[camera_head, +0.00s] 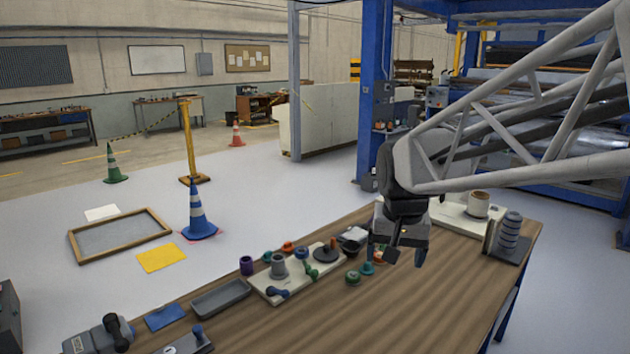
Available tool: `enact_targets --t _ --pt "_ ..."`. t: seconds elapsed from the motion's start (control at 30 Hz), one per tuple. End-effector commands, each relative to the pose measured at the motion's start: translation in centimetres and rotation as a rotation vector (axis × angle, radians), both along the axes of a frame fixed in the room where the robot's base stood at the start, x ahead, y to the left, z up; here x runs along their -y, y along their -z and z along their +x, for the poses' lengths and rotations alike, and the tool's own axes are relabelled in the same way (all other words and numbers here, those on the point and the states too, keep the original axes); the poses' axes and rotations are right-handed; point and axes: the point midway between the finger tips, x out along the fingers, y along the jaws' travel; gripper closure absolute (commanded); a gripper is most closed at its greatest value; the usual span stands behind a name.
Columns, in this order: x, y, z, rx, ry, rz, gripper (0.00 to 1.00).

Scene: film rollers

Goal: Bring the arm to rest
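My arm reaches in from the right on a pale lattice frame. My gripper (405,257) hangs over the right half of the wooden table (420,300), fingers pointing down. Its two fingertips look apart, with bare wood between them and nothing seen held. A pale board (262,281) holding several small coloured rollers and spools lies left of the gripper. A teal spool (367,268) and a green one (352,278) stand on the table just left of the fingers. The gripper and wrist hide part of the table behind them.
A cream board with a white roll (478,204) and a stack of grey rings (510,232) stand at the right end. A grey tray (221,298), blue pad (165,317) and grey device (98,336) lie at the left. The table's front middle is clear.

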Motion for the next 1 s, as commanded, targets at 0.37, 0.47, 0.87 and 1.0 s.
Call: enact_targets --t 0.37,0.47,0.87,1.0 --pt "1.8 1.3 -9.2 0.029 -0.072 -0.018 0.16" --pt "2.2 1.9 -11.6 0.036 -0.091 -0.024 0.16" --pt "3.2 4.9 -19.6 0.060 -0.161 -0.045 0.16" --pt "3.4 5.5 -20.8 0.065 -0.173 -0.050 0.16"
